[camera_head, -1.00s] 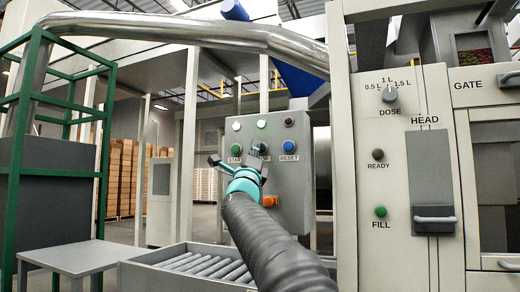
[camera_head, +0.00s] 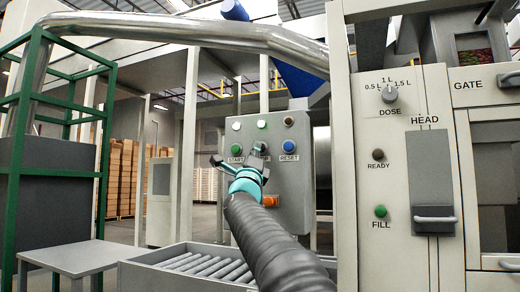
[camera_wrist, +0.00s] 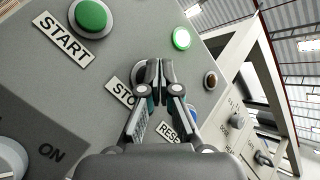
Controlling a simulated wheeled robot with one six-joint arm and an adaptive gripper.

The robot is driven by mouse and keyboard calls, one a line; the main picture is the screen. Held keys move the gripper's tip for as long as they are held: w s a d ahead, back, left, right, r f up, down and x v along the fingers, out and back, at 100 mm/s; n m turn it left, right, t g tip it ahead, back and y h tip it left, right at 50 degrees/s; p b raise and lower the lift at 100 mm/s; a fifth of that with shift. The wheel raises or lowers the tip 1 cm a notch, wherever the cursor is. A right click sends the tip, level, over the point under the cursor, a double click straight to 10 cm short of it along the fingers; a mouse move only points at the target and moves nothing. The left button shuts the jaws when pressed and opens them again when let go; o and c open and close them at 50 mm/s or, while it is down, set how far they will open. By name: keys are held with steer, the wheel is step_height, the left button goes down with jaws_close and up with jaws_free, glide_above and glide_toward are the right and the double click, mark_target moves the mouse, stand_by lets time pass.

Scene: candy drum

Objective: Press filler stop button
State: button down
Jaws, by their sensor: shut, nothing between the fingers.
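The filler stop button sits in the middle of the lower button row on the grey control panel (camera_head: 307,178). In the wrist view the stop button (camera_wrist: 139,71) shows as a dark edge behind my fingertips, and the STOP label (camera_wrist: 120,91) is partly covered. My gripper (camera_wrist: 153,66) is shut and empty, its tips over the button. I cannot tell if they touch it or if it is pressed in. In the head view my gripper (camera_head: 240,160) is in front of the panel and hides part of the label.
The green START button (camera_head: 236,149) is to the left and the blue RESET button (camera_head: 289,146) to the right. A green lamp (camera_wrist: 181,39) glows above. An orange part (camera_head: 271,201) is lower on the panel. A roller conveyor (camera_head: 205,264) lies below.

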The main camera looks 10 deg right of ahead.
steer(key=shift+w+d, duration=0.25)
steer(key=shift+w, duration=0.1)
stand_by(0.8)
steer(key=shift+s, duration=0.1)
steer(key=shift+s+a+b, duration=0.45)
steer(key=shift+s+b, duration=0.05)
steer(key=shift+s, duration=0.1)
stand_by(0.3)
steer(key=shift+s+a+b, duration=0.6)
steer(key=shift+s+a, duration=0.15)
steer(key=shift+s, duration=0.25)
steer(key=shift+s+a+b, duration=0.6)
steer(key=shift+s+a, duration=0.15)
steer(key=shift+s, duration=0.25)
